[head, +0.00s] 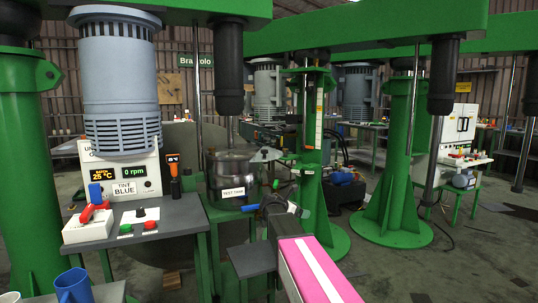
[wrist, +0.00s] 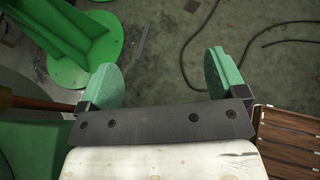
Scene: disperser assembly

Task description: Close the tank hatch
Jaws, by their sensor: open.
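The steel test tank (head: 229,178), with a "TEST TANK" label on its front, stands left of centre in the head view, under a vertical shaft. A grey metal piece (head: 265,155) sticks out at the right of its rim; it looks like the hatch swung open, but it is too small to be sure. My gripper (head: 275,207) is in front and to the right of the tank, apart from it. In the wrist view my gripper (wrist: 161,77) has its two green-padded fingers wide apart with only floor between them. The tank and hatch are not in the wrist view.
A control bench (head: 165,215) with buttons and a display stands at the left. A green column (head: 312,150) rises close behind and right of my gripper. Another green column (head: 395,160) stands further right. A cable (wrist: 205,45) lies on the floor. Open floor shows at right.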

